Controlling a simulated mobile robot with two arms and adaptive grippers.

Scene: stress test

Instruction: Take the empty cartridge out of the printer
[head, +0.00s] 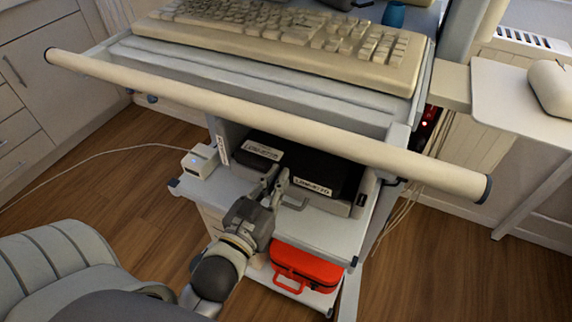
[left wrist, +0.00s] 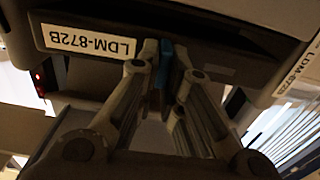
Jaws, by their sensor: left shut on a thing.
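The printer (head: 352,207) seems to be one of two dark-topped grey devices side by side on the cart's middle shelf; the other device (head: 262,138) is to its left. My left gripper (head: 275,181) reaches in from below at their front, near the gap between them. In the left wrist view, my left gripper (left wrist: 165,62) is shut on a narrow blue piece (left wrist: 167,58), in front of a dark slot beside a label (left wrist: 88,40) reading LDM-872B. The blue piece may be part of the cartridge; the rest of it is hidden. My right gripper is out of view.
A cream handle bar (head: 262,123) and a keyboard (head: 290,35) are above the shelf. A small white box (head: 200,161) stands at the shelf's left. A red case (head: 306,268) is below. A padded chair (head: 65,262) is at lower left.

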